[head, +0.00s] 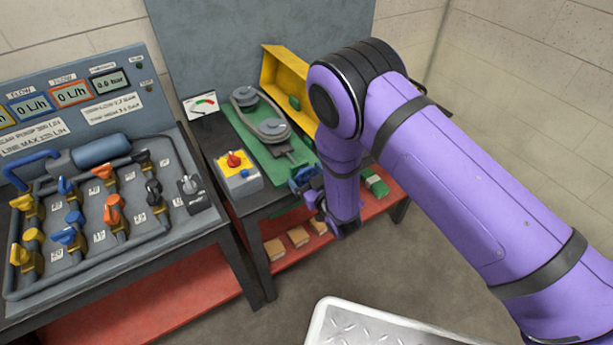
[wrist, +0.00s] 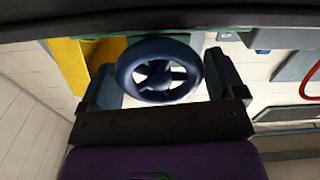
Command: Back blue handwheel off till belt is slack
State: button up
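The blue handwheel (wrist: 126,68) is in the middle of the wrist view, with its spokes facing the camera. My gripper (wrist: 162,72) has one finger on each side of the wheel, and both fingers meet its rim with no gap that I can see. In the head view the handwheel (head: 303,176) shows small and dark blue at the front end of the green motor base (head: 262,142), partly hidden by my gripper and wrist. Two grey pulleys, the rear one (head: 245,95) and the front one (head: 273,129), sit on the base. The belt's tension is too small to judge.
A yellow guard (head: 283,75) stands behind the pulleys. A box with a red knob (head: 234,159) is left of the base. A gauge card (head: 201,104) stands behind. A valve panel (head: 90,215) fills the left. Wooden blocks lie on the red lower shelf (head: 285,262).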

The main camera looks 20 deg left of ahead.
jog(key=c, duration=0.5)
jog(key=shift+n, duration=0.9)
jog(key=o, duration=0.8)
jog(key=v, duration=1)
jog(key=shift+s+d, duration=0.25)
jog(key=shift+s, duration=0.1)
